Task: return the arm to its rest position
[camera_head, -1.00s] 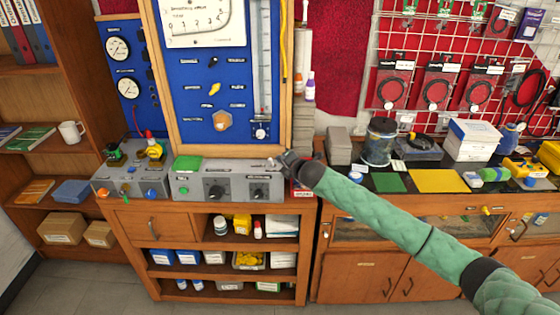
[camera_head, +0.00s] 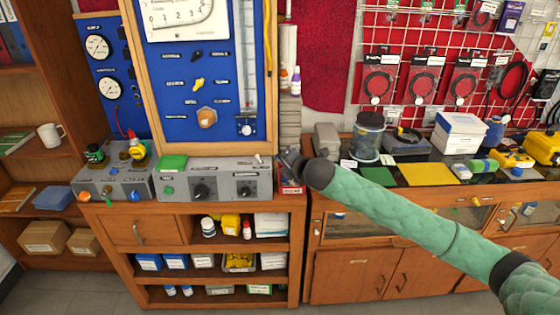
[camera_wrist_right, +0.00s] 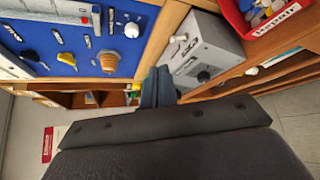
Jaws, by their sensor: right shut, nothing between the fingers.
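My right arm (camera_head: 400,222), green with dark joints, reaches in from the lower right in the head view. Its dark gripper (camera_head: 283,159) is in front of the bench, just right of the grey control box (camera_head: 225,190). In the right wrist view the gripper fingers (camera_wrist_right: 157,86) are together, with nothing between them. The grey control box also shows in that view (camera_wrist_right: 210,50), close beyond the fingers. My left arm and gripper are not in view.
A blue gauge panel (camera_head: 185,122) in a wooden frame stands behind the control box. A red bin (camera_wrist_right: 240,25) shows near the gripper in the wrist view. A counter with a jar (camera_head: 368,140) and a yellow mat (camera_head: 427,173) lies behind the forearm.

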